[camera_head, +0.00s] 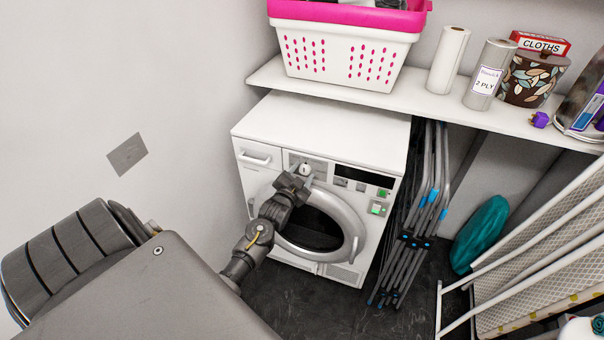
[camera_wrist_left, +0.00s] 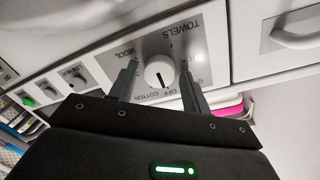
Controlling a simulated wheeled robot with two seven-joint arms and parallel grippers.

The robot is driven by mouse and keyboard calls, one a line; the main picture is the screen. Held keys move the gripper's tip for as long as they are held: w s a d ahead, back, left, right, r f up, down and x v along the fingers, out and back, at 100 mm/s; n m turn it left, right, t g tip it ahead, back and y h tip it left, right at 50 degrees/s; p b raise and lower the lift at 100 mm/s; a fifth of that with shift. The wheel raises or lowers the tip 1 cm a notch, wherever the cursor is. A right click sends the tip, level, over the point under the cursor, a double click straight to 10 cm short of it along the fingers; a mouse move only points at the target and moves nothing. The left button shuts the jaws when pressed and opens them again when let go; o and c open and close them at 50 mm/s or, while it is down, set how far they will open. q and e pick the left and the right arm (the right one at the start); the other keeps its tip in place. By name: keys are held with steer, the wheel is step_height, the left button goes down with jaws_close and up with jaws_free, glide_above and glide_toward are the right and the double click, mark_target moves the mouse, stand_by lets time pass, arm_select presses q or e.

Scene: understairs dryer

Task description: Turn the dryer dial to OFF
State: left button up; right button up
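The white dryer (camera_head: 335,130) stands against the left wall with its round door closed. Its round white dial (camera_head: 305,169) is on the grey panel just above my left gripper (camera_head: 297,181). In the left wrist view the dial (camera_wrist_left: 159,72) is seen upside down, with a dark mark line on its face. Labels around it include TOWELS, WOOL, OFF and COTTON; OFF is near the picture's lower side. My left gripper (camera_wrist_left: 159,72) is open, one finger on each side of the dial; contact is unclear. My right gripper is not seen.
A white shelf (camera_head: 350,92) above the dryer holds a pink-rimmed basket (camera_head: 340,50) and paper rolls (camera_head: 447,60). Folded grey racks (camera_head: 415,220) stand right of the dryer. A grey wall plate (camera_head: 127,154) is at left. Dark floor (camera_head: 290,300) is clear in front.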

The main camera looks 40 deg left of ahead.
arm_select(q)
steer(key=shift+o, duration=0.7)
steer(key=shift+s, duration=0.1)
steer(key=shift+s+f, duration=0.1)
steer(key=shift+s, duration=0.1)
steer(key=v, duration=1)
steer(key=shift+b, duration=0.3)
steer(key=shift+s, duration=0.1)
